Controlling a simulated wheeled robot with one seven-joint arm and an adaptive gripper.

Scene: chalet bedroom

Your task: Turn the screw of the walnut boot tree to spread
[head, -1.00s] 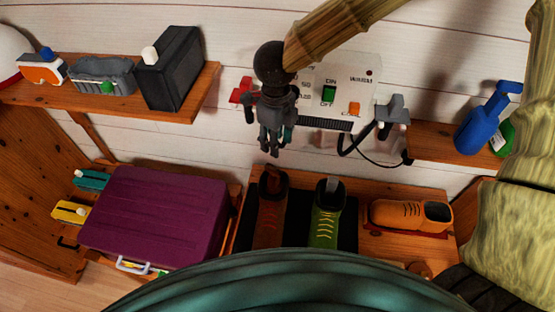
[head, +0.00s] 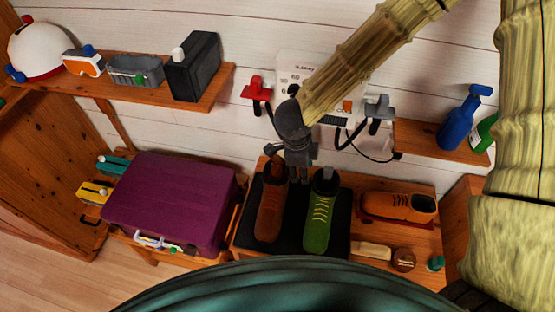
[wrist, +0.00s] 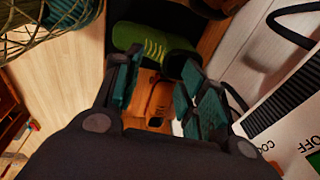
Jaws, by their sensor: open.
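A brown boot (head: 270,215) and a green boot (head: 318,222) stand side by side on a black mat (head: 343,235) on the wooden bench. Something small rises from the green boot's opening. My gripper (head: 299,175) is open and points down at the tops of the boots, between the two openings. The wrist view shows its spread teal-padded fingers (wrist: 155,95), with the green boot (wrist: 150,42) beyond and nothing held.
An orange shoe (head: 398,206) lies on the bench's right side, near a brush (head: 371,250) and a round tin (head: 403,260). A purple suitcase (head: 170,200) stands left. A white wall heater (head: 300,70) with a dangling cable is behind my arm.

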